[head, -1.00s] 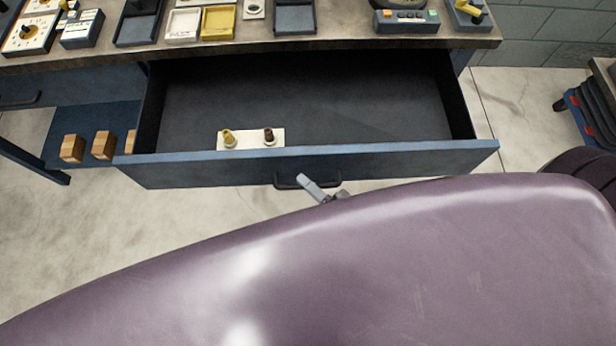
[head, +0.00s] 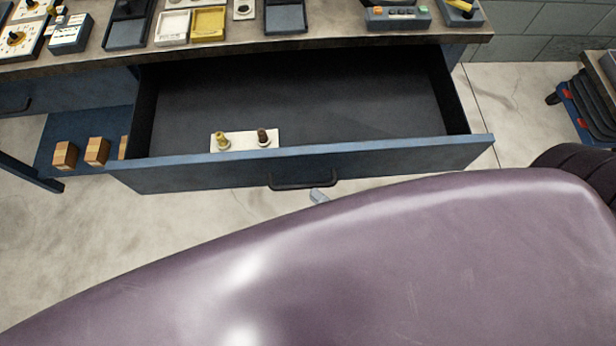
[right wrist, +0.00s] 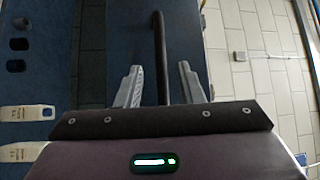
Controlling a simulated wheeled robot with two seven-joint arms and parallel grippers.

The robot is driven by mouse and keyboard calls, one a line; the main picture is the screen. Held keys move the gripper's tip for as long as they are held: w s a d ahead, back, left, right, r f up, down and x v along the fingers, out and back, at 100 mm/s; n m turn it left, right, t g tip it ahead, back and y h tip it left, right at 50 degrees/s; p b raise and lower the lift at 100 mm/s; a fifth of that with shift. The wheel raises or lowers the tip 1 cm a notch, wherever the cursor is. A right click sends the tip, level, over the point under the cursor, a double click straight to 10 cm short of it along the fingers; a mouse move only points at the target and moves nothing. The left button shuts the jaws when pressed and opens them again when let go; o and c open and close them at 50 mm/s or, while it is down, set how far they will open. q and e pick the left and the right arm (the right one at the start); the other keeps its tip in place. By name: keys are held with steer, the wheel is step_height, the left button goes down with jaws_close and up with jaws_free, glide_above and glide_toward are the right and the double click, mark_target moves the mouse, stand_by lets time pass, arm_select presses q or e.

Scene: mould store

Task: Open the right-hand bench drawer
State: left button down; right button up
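My left gripper is not in view.
A white plate with two small knobs (head: 245,141) is at the drawer's front left. The bench top (head: 340,46) holds trays and control boxes. Wooden blocks (head: 97,151) lie on a low shelf at left. A cart (head: 590,105) stands at right.

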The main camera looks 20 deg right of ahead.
steer(key=shift+v, duration=1.45)
steer(key=s+d+f+n+g+h, duration=0.1)
steer(key=d+f+n+g+h, duration=0.2)
steer(key=f, duration=0.9)
steer(key=s+d+f+n+g+h, duration=0.1)
steer(key=f+n+g+h, duration=0.25)
steer(key=f, duration=0.95)
steer(key=s+d+f+n+g+h, duration=0.1)
steer(key=s+d+f+n+g, duration=0.1)
steer(key=s+f, duration=0.4)
steer(key=s+d+f+n+g+h, duration=0.2)
steer(key=s+d+f+n+g, duration=0.1)
steer(key=s+f+g, duration=0.4)
steer(key=shift+d+f+n, duration=0.35)
steer(key=shift+f+n, duration=0.3)
steer(key=shift+n, duration=0.2)
steer(key=shift+r+g, duration=0.1)
steer(key=shift+g, duration=0.15)
